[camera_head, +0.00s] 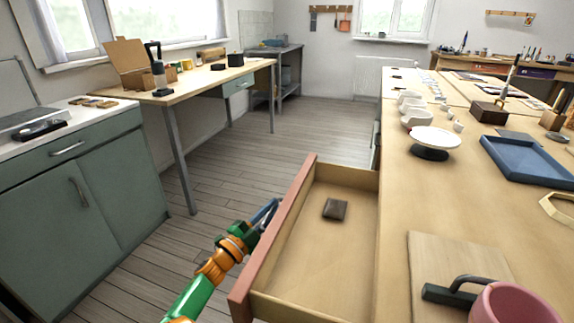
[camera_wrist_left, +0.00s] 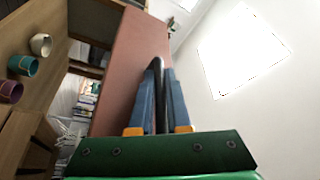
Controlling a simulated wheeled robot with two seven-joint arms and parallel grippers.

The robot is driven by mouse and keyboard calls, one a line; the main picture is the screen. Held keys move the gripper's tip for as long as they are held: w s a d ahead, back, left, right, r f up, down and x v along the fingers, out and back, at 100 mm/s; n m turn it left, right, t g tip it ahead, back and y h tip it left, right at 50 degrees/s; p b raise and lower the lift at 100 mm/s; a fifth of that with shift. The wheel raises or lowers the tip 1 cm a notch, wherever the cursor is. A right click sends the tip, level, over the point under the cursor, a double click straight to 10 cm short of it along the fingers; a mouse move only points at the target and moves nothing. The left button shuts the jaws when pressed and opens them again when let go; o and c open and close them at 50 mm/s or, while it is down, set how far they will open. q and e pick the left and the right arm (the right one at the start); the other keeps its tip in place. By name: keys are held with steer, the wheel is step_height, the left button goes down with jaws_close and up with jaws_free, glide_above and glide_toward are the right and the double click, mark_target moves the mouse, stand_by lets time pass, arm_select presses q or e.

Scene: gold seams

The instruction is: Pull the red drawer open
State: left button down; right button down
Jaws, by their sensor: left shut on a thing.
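The red drawer (camera_head: 272,238) stands pulled out from the left side of the long wooden table, and its inside shows. A small dark brown item (camera_head: 335,209) lies on its floor. My left gripper (camera_head: 267,212) is at the outer side of the red front. In the left wrist view its blue fingers (camera_wrist_left: 161,95) are close together, with a dark bar between them, against the red front (camera_wrist_left: 130,70). The bar looks like the drawer's handle, mostly hidden by the fingers. My right gripper is in neither view.
The long table (camera_head: 410,200) holds a pink mug (camera_head: 510,303), a wooden board (camera_head: 455,265), a blue tray (camera_head: 535,160) and a white turntable (camera_head: 433,139). Green cabinets (camera_head: 85,190) stand at the left. Open wooden floor (camera_head: 205,180) lies between them and the drawer.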

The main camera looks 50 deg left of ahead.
arm_select(q)
steer(key=shift+s+a, duration=0.4)
steer(key=shift+a, duration=0.25)
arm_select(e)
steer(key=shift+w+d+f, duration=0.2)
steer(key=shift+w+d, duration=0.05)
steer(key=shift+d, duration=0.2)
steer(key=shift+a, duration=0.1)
arm_select(q)
steer(key=c, duration=0.9)
jaws_free()
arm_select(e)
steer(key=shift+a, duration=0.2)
arm_select(q)
steer(key=v, duration=0.7)
steer(key=shift+d, duration=0.1)
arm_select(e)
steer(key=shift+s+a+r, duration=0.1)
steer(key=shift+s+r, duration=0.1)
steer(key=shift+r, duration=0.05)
